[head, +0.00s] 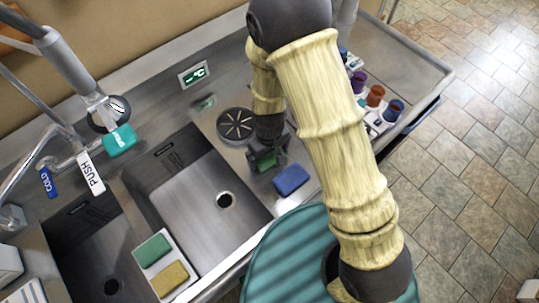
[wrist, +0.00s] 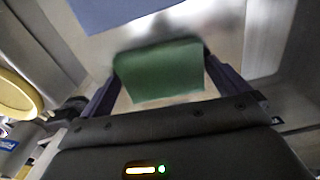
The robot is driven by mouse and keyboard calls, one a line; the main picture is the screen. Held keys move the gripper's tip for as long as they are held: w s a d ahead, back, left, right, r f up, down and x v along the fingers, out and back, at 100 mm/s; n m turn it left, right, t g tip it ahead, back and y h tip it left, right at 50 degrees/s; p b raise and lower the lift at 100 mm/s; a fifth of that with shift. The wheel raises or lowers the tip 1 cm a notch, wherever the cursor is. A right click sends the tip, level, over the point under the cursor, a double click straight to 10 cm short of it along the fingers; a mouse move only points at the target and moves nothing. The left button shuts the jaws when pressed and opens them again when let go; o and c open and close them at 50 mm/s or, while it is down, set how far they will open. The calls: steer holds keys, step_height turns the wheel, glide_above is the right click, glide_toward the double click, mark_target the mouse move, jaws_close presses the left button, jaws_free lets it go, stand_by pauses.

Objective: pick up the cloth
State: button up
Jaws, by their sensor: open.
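My gripper (head: 266,158) is open over the steel counter beside the sink. In the wrist view its two fingers stand on either side of a flat green piece (wrist: 160,73), apparently the cloth or a sponge; I cannot tell which. In the head view only a little of this green piece (head: 267,167) shows beneath the gripper. Whether the fingers touch it is unclear. A blue pad (head: 291,180) lies just right of the gripper; a blue piece (wrist: 115,10) shows at the wrist view's top. A teal piece (head: 119,141) is by the faucet.
Two sink basins (head: 200,190) open to the left. A white tray (head: 153,270) with a green and a yellow sponge is at their front. A round black drain plate (head: 236,124) lies behind the gripper. Several coloured cups (head: 375,95) stand at right.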

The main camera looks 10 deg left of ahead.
mark_target(269, 156)
stand_by(0.4)
steer(key=shift+s, duration=0.1)
steer(key=c, duration=0.7)
steer(key=shift+r, duration=0.1)
steer(key=shift+r, duration=0.6)
step_height(269, 156, up, 9)
steer(key=b, duration=0.1)
steer(key=shift+f, duration=0.15)
